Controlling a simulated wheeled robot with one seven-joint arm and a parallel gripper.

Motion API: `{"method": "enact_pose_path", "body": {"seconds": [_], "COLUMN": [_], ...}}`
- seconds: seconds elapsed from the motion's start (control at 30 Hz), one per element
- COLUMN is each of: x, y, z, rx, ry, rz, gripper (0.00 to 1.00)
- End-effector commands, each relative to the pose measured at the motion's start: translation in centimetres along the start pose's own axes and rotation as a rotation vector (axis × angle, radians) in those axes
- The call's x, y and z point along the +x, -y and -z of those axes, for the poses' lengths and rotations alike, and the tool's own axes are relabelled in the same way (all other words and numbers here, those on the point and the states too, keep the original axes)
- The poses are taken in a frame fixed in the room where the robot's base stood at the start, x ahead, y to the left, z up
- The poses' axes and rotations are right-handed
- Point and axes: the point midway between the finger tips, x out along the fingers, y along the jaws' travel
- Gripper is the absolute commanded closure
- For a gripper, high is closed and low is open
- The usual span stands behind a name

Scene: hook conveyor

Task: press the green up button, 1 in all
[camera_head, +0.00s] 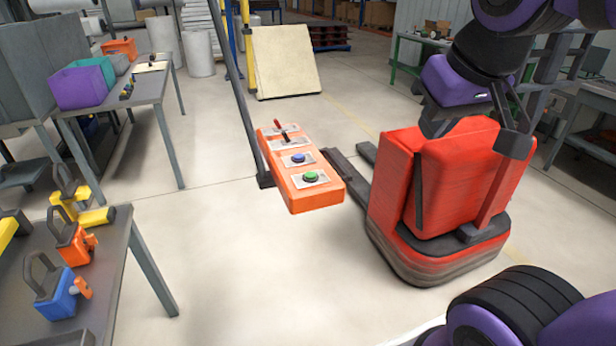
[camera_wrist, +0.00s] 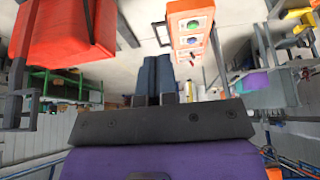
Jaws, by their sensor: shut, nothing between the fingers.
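The orange control box (camera_head: 318,198) hangs on a dark pole in the middle of the head view. The green button (camera_head: 311,176) is on its near end, and a blue button (camera_head: 298,158) sits just beyond it. In the wrist view the green button (camera_wrist: 193,25) shows at the top, right of my fingers. My gripper (camera_head: 434,126) is to the right of the box and apart from it, in front of the red machine. In the wrist view my gripper (camera_wrist: 155,62) has its two blue-grey fingers together, with nothing between them.
A red pallet truck (camera_head: 395,190) stands close right of the box. Tables with bins (camera_head: 80,85) and padlock-like blocks (camera_head: 60,295) stand at the left. A tan board (camera_head: 286,62) leans behind. The floor in front of the box is clear.

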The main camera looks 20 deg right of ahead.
Motion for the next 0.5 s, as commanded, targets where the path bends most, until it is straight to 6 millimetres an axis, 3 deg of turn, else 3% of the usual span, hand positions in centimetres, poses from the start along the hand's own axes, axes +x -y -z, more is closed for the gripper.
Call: {"method": "enact_pose_path", "body": {"seconds": [0.27,0.5], "x": [1.5,4.3], "y": [-0.5,-0.9], "z": [2.1,5.4], "rx": [0.017,0.037], "ry": [0.039,0.078], "rz": [-0.039,-0.115], "gripper": [1.0,1.0]}}
